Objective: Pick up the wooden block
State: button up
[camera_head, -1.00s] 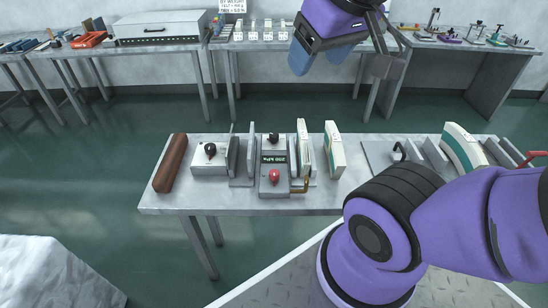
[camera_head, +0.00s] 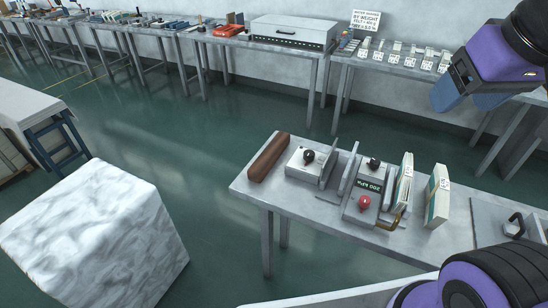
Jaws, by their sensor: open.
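A long reddish-brown block (camera_head: 269,157), which looks like the wooden block, lies at the left end of the near grey table (camera_head: 300,196). It rests flat, running from front left to back right. My gripper (camera_head: 468,100) is at the upper right, raised in the air, with its blue-grey fingers pointing down. It is open, with nothing seen between the fingers. It is well apart from the block, to its right in the picture.
Right of the block stand a press with a black knob (camera_head: 308,156), a unit with a red knob (camera_head: 364,202) and white-green upright pads (camera_head: 437,197). A large white marbled block (camera_head: 95,235) stands at lower left. Green floor (camera_head: 215,150) is clear between the tables.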

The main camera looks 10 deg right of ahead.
aim_at(263, 166)
jog(key=i+j+z, duration=0.15)
jog(key=j, duration=0.3)
jog(key=i+j+z, duration=0.1)
jog(key=j, duration=0.35)
jog(key=i+j+z, duration=0.15)
jog(key=j, duration=0.3)
jog(key=i+j+z, duration=0.15)
jog(key=j, duration=0.3)
jog(key=k, duration=0.05)
